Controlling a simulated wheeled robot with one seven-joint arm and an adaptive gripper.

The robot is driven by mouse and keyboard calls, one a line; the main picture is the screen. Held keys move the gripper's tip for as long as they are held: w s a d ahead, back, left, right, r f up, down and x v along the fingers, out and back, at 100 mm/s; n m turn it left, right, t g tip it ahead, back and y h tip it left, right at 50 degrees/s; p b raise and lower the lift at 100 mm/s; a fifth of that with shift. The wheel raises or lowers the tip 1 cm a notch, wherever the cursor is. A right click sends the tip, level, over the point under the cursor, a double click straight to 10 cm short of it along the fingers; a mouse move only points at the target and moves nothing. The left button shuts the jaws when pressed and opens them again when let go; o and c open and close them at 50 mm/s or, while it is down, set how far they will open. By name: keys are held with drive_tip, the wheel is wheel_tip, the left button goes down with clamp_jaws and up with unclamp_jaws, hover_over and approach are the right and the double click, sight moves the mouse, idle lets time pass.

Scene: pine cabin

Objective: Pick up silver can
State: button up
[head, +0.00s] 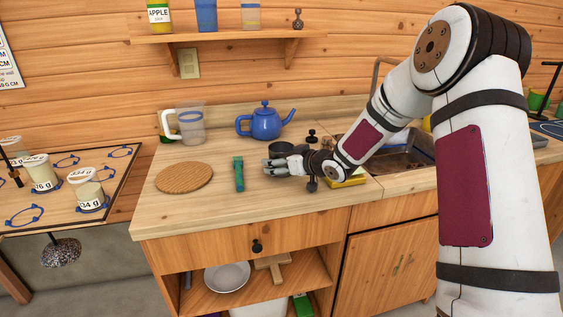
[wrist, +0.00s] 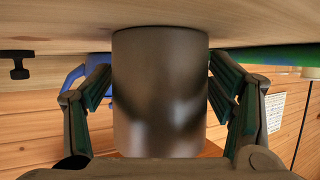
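The silver can (wrist: 160,95) fills the middle of the wrist view, a plain grey-brown metallic cylinder. That view is upside down, with the wooden counter along its top edge and the can standing against it. My gripper (wrist: 160,72) has a finger on each side of the can, with a narrow gap showing at the left finger, so it looks open around the can. In the head view my gripper (head: 272,166) is low over the counter, pointing left. There I cannot clearly separate the can from the fingers.
A green object (head: 239,173) lies just left of my gripper, beside a round wooden board (head: 184,178). A dark round item (head: 281,148), a blue teapot (head: 265,123) and a clear pitcher (head: 190,126) stand behind. The counter's front left is clear; the sink (head: 398,152) is right.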

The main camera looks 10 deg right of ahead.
sight(275, 150)
drive_tip(key=c, duration=1.2)
drive_tip(key=shift+r, duration=0.25)
drive_tip(key=shift+r+p, duration=0.4)
drive_tip(key=shift+r, duration=1.05)
drive_tip(key=shift+s+r, duration=0.15)
drive_tip(key=shift+r, duration=0.05)
drive_tip(key=shift+s+a+r+p, duration=0.2)
drive_tip(key=shift+s+a, duration=0.2)
drive_tip(key=shift+s, duration=2.15)
drive_tip(key=shift+s+a+r+p, duration=0.15)
drive_tip(key=shift+s+a+r, duration=0.2)
drive_tip(key=shift+s, duration=2.25)
drive_tip(key=shift+s+a+r+p, duration=0.15)
drive_tip(key=shift+s+a, duration=0.3)
drive_tip(key=shift+s, duration=2.1)
